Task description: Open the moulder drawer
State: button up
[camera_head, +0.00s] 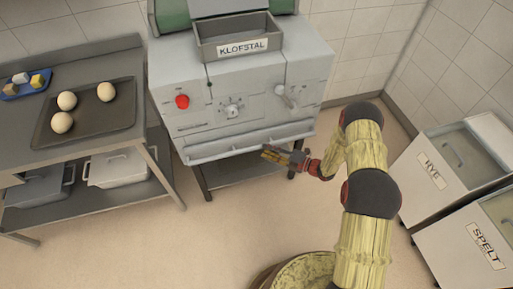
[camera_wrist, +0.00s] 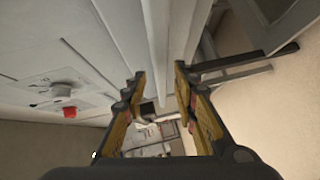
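The moulder (camera_head: 235,85) is a pale grey machine with a red button and a dial on its front. Its drawer (camera_head: 225,146) is at the bottom of the front, with a long pale bar handle (camera_head: 250,143) across it. The drawer looks shut. My gripper (camera_head: 268,153) is at the handle's right half, just below or in front of it. In the wrist view my gripper (camera_wrist: 160,80) has its two yellow and black fingers apart, with a long pale bar (camera_wrist: 158,45) running into the gap between them. I cannot tell whether the fingers touch it.
A steel table (camera_head: 95,60) with a dark tray (camera_head: 85,125) of dough balls stands left of the moulder. Bins labelled RYE (camera_head: 432,172) and SPELT (camera_head: 485,245) stand at the right. A round tub (camera_head: 285,275) is at the bottom. The floor before the moulder is clear.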

aim_at(256, 147)
jog(key=b+x, duration=0.1)
jog(key=x, duration=0.5)
jog(key=shift+w+a, duration=0.1)
jog(key=shift+a, duration=0.15)
jog(key=shift+c, duration=0.9)
grip_shut()
